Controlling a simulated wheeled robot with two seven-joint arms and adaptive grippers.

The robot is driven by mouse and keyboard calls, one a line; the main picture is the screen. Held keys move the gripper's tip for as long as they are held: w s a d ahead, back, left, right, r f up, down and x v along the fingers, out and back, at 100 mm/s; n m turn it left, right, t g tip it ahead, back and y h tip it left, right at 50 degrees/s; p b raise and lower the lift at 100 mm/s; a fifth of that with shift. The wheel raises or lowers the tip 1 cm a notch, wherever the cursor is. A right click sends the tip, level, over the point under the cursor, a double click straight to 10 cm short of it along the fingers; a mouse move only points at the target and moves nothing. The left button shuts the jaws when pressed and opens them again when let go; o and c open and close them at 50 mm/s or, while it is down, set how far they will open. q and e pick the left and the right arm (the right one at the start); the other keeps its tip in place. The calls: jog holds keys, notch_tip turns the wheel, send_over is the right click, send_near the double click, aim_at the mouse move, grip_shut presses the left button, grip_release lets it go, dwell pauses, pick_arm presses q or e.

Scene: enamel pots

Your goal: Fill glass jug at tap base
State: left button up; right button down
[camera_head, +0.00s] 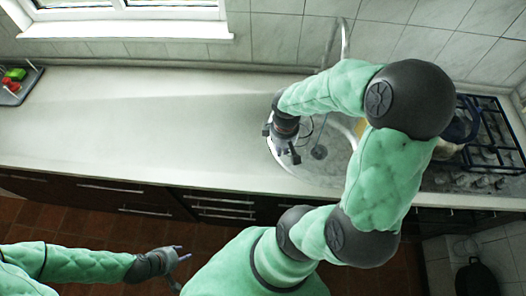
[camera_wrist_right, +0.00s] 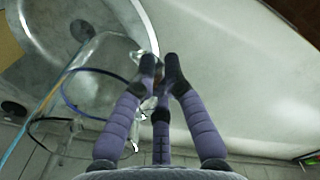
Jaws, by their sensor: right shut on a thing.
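A clear glass jug (camera_wrist_right: 98,88) shows in the right wrist view, left of the fingertips, over the sink. My right gripper (camera_wrist_right: 161,68) is shut on the jug near its edge; the exact contact is hard to see through the glass. In the head view my right gripper (camera_head: 282,148) is over the left part of the round metal sink (camera_head: 335,168), and the jug is hard to make out. The thin tap (camera_head: 344,40) rises behind the sink; its lower part is partly hidden by my right arm. My left gripper (camera_head: 181,268) is open and empty, in front of the counter.
The pale countertop (camera_head: 130,120) left of the sink is clear. A tray (camera_head: 18,86) with green and red things lies at the far left. A gas hob (camera_head: 487,140) is at the right, partly behind my right arm. Drawers line the counter front.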

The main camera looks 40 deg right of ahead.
jog(key=s+d+f+m, duration=0.2)
jog(key=s+d, duration=0.2)
jog(key=d, duration=0.2)
jog(key=w+d+p, duration=0.1)
jog(key=w+d, duration=0.4)
jog(key=d, duration=0.7)
jog(key=shift+d+r, duration=0.25)
jog(key=shift+d, duration=0.1)
dwell(0.4)
